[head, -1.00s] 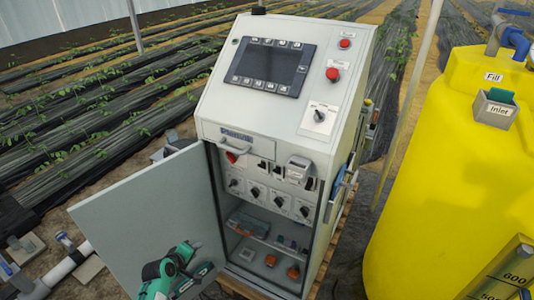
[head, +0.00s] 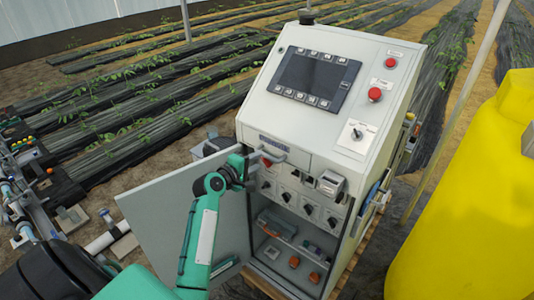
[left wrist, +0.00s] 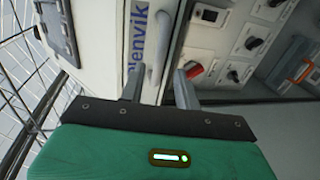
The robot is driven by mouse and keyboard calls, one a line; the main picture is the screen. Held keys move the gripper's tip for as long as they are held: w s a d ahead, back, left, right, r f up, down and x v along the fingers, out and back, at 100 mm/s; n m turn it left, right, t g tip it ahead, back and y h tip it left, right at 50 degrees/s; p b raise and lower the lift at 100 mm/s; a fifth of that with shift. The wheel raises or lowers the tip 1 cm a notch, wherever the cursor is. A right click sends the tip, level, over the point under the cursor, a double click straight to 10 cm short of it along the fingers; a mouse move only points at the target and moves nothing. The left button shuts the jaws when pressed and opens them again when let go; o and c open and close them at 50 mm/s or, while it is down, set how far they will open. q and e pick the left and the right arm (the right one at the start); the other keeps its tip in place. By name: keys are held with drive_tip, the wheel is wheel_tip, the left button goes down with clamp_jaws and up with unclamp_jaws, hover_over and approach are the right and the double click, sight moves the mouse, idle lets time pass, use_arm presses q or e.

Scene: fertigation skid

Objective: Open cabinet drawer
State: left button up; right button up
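The grey-white cabinet (head: 330,115) stands with its door (head: 160,215) swung open to the left. Its drawer (head: 295,160) looks shut, just below the sloped control panel, with a blue name label and a pale bar handle (head: 275,155). My left gripper (head: 256,158) is at the drawer front by the handle. In the left wrist view the two fingers of my left gripper (left wrist: 160,88) are apart, one on each side of the handle (left wrist: 153,82); whether either touches it I cannot tell. My right gripper is not in view.
Below the drawer, a red knob (head: 267,161), several dials and shelves with small parts (head: 295,262) show in the open cabinet. A yellow tank (head: 470,200) stands at the right. Pipes (head: 105,240) lie at the left.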

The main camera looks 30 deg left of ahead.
sight(265, 157)
use_arm(q)
drive_tip(key=shift+p+x, duration=0.65)
drive_tip(key=shift+x, duration=2.55)
drive_tip(key=shift+c, duration=0.4)
clamp_jaws()
